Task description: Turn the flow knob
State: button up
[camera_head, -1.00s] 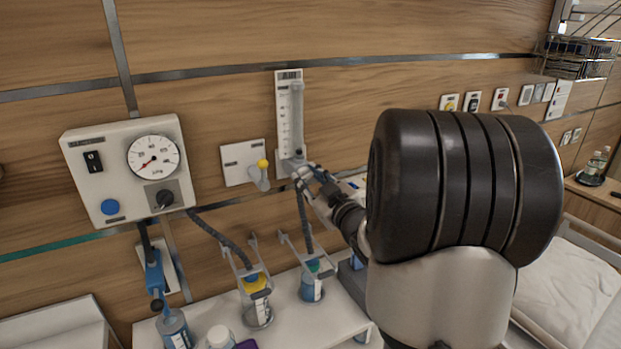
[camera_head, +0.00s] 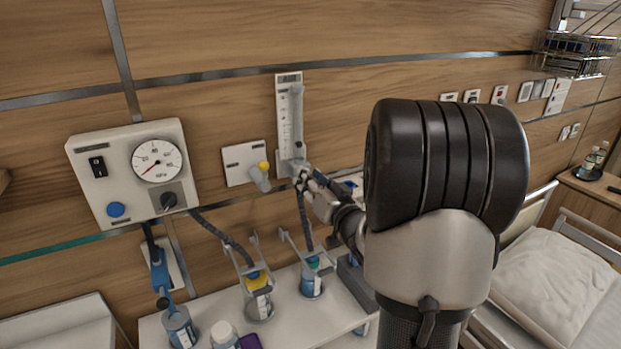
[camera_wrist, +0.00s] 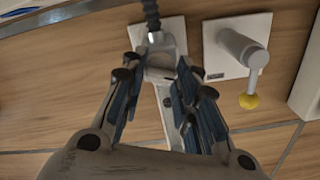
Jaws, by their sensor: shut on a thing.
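The flowmeter (camera_head: 288,115) is a tall white plate with a scale and a clear tube, upright on the wood wall. A small dark spot shows low on its tube. My gripper (camera_head: 303,177) is at its lower end, coming from the right. In the wrist view my gripper (camera_wrist: 162,55) has its dark fingers on both sides of the grey flow knob (camera_wrist: 160,72) at the flowmeter's base, shut on it. The fingers hide the knob's sides, and its turn angle cannot be told. The knob is mostly hidden by the gripper in the head view.
A white outlet plate (camera_head: 240,160) with a yellow-tipped grey lever is close left of the flowmeter. A gauge box (camera_head: 95,165) hangs farther left. Bottles in holders stand on a white shelf (camera_head: 325,325) below, with dark hoses. A bed with a pillow (camera_head: 550,270) is at right.

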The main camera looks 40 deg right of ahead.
jog(key=shift+m, duration=0.4)
jog(key=o, duration=1.1)
jog(key=shift+s, duration=0.1)
jog(key=v, duration=0.7)
jog(key=shift+s, duration=0.15)
jog(key=shift+a, duration=0.1)
